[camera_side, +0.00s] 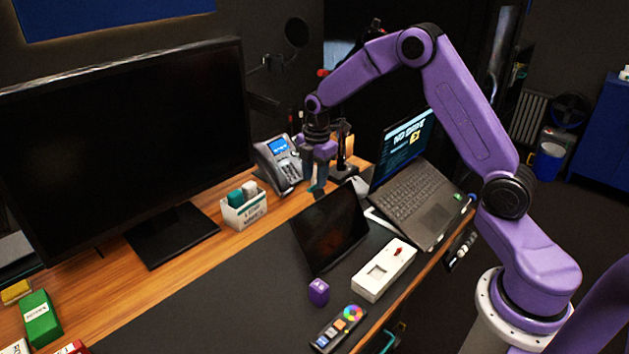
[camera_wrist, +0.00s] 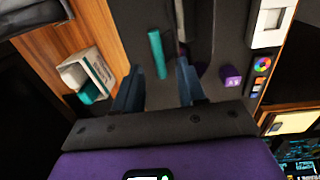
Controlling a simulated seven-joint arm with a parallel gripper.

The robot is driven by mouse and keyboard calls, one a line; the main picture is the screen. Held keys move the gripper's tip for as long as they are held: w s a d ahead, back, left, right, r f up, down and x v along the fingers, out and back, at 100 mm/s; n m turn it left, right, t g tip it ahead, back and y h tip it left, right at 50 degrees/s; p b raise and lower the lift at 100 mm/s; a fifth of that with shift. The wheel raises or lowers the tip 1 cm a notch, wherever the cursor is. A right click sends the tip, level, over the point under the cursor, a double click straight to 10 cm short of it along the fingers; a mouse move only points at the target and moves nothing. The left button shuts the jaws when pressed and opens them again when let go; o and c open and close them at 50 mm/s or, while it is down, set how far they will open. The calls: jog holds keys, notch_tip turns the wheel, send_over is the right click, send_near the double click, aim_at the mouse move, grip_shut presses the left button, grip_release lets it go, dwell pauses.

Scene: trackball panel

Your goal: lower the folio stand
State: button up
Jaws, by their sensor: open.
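The folio stand (camera_side: 331,228) is a dark panel standing tilted on the desk mat, in the middle of the side view. In the wrist view a dark, narrow shape (camera_wrist: 200,30) at the top is probably its edge; I cannot be sure. My gripper (camera_side: 318,188) points down just behind the folio's upper edge, to its left. I cannot tell whether they touch. In the wrist view my gripper's two blue-grey fingers (camera_wrist: 158,85) are apart with nothing held between them. A teal stick-like piece (camera_wrist: 155,54) shows beyond the fingertips; what it belongs to is unclear.
A laptop (camera_side: 415,195) stands right of the folio, close by. A white box (camera_side: 384,270), purple cube (camera_side: 318,292) and remote (camera_side: 339,329) lie in front. A desk phone (camera_side: 279,163), marker holder (camera_side: 244,207) and large monitor (camera_side: 125,140) are behind and left. The mat's front left is clear.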

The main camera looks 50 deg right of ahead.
jog(key=shift+f, duration=1.05)
grip_shut()
jog(key=shift+w, duration=0.15)
